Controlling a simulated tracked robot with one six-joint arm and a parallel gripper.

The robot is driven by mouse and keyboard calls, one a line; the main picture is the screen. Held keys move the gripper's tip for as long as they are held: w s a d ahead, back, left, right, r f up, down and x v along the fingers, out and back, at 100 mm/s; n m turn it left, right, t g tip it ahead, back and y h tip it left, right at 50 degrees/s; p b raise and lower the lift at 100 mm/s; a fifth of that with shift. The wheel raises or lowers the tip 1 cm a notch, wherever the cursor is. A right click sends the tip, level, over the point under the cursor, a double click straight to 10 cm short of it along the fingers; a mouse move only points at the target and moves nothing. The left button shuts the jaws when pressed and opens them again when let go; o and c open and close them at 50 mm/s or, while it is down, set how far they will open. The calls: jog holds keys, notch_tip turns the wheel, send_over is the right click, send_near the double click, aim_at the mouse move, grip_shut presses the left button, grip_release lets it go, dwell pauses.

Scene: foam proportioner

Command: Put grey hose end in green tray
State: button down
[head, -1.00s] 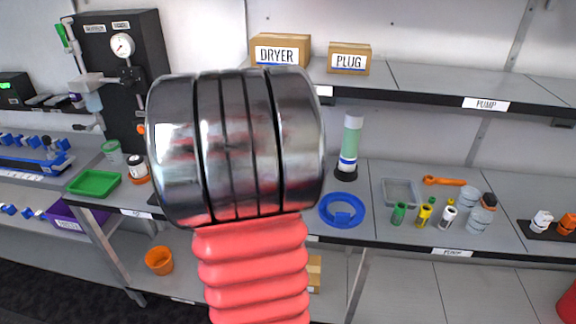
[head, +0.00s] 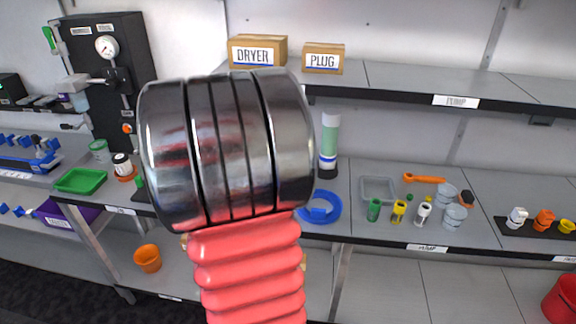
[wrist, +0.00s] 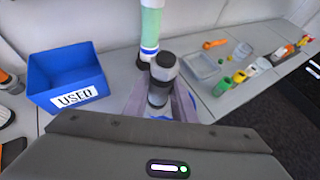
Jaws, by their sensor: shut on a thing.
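In the wrist view my gripper (wrist: 160,104) is shut on a short grey and black cylindrical piece, which looks like the grey hose end (wrist: 164,68). It is held above the shelf, in front of the green and white cylinder. The green tray (head: 80,180) is shallow and lies on the shelf at the left of the head view, and nothing shows in it. It is not in the wrist view. In the head view my gripper and the held piece are hidden behind my own arm.
A blue bin marked USED (wrist: 66,78) stands left of my gripper. A green and white cylinder (head: 329,146) stands upright near a blue ring (head: 320,208). A clear grey tray (head: 378,189) and several small fittings lie to the right. Jars (head: 99,150) stand by the green tray.

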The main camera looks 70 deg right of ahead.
jog(key=w+a+f+n+t, duration=0.1)
jog(key=w+a+n+t, duration=0.2)
jog(key=w+a, duration=0.45)
jog(key=w+a+f+n+t, duration=0.25)
jog(key=w+a+t, duration=0.2)
jog(key=w, duration=0.65)
jog(key=w+a+f+n+t, duration=0.1)
jog(key=w+a+n+t, duration=0.1)
jog(key=w+a+n, duration=0.5)
jog(key=w+a+f+n+t+y, duration=0.1)
jog(key=w+a, duration=0.3)
jog(key=a, duration=0.7)
jog(key=w+a+f+n+t+y, duration=0.1)
jog(key=w+a+n+t+y, duration=0.2)
jog(key=a, duration=0.8)
jog(key=w+a+f+n+t+y, duration=0.1)
jog(key=w+a+y, duration=0.3)
jog(key=a, duration=0.8)
jog(key=shift+w+f+n+t, duration=0.35)
jog(key=shift+n+t, duration=0.2)
jog(key=shift+t, duration=0.1)
jog(key=shift+d, duration=0.1)
